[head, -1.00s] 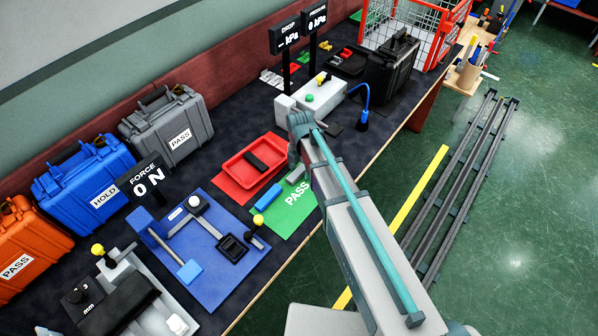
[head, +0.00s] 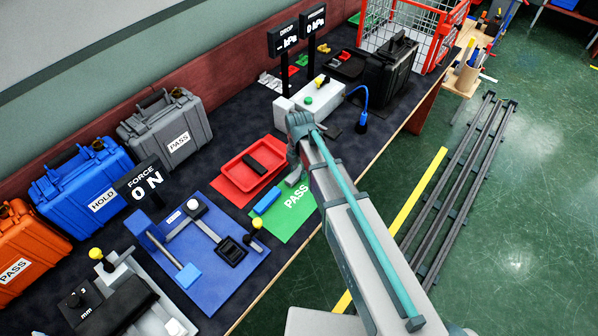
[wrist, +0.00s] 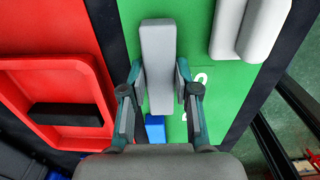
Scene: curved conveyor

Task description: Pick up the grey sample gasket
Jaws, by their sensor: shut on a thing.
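The grey sample gasket is a plain grey bar (wrist: 158,55). In the wrist view it lies lengthwise between the fingers of my gripper (wrist: 158,95), which is shut on its near part. Its far end sticks out beyond the fingertips. It is over the green PASS mat (wrist: 200,50); I cannot tell whether it still touches it. In the head view my gripper (head: 292,168) is low over the mat's upper left part, and my arm hides much of it. A blue bar (head: 265,201) lies beside it on the mat; its end (wrist: 155,127) shows between the fingers in the wrist view.
A red tray (wrist: 90,65) holding a black bar (wrist: 66,114) is left of my gripper. A white box with buttons (head: 322,97) and a blue bent lamp-like stalk (head: 362,100) stand behind. A blue fixture plate (head: 215,290) is front left. The table edge is to the right.

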